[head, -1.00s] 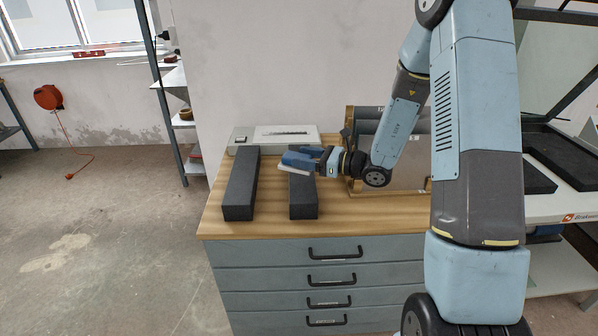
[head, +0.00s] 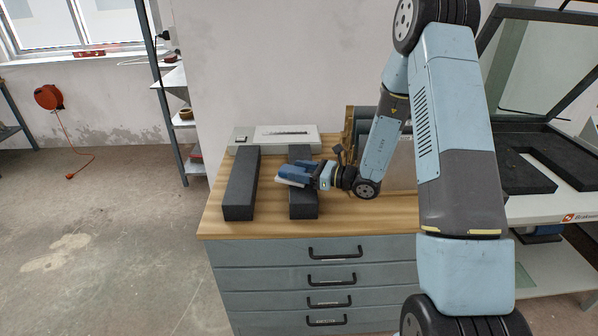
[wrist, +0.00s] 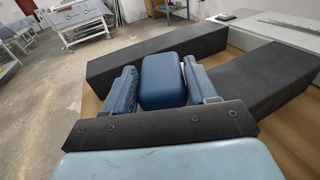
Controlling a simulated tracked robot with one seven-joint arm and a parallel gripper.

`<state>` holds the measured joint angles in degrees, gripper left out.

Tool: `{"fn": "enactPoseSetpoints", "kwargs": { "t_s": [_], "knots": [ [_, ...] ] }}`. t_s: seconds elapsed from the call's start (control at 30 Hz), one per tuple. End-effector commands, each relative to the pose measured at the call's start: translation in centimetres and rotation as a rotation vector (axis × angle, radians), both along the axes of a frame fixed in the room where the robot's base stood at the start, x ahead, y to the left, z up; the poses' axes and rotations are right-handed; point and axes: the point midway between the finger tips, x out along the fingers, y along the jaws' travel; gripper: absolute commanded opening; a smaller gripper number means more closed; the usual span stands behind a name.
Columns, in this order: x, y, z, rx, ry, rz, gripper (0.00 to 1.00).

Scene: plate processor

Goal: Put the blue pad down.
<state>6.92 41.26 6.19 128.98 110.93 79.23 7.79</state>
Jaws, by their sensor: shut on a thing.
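The blue pad (wrist: 163,82) is a rounded blue block held between the two blue fingers of my gripper (head: 298,173). In the head view the pad (head: 291,180) shows a pale lower edge at the gripper's tip. It is over the right-hand dark block, near the gap between the two dark blocks. I cannot tell whether it touches anything beneath. The pad's underside is hidden in the wrist view.
Two long dark blocks, the left one (head: 240,187) and the right one (head: 303,207), lie on the wooden worktop (head: 360,222). A flat grey device (head: 270,136) stands at the back. A rack (head: 350,130) is behind my forearm. An open-lidded machine (head: 553,203) is at right.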

Motion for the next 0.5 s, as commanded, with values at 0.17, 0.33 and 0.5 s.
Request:
{"fn": "enactPoseSetpoints", "kwargs": {
  "t_s": [0.17,0.33,0.5],
  "knots": [
    [0.00,-0.02,-0.14,0.000,0.000,0.000,0.61],
    [0.00,-0.02,-0.13,0.000,0.000,0.000,0.77],
    [0.00,-0.02,-0.12,0.000,0.000,0.000,0.82]
  ]
}}
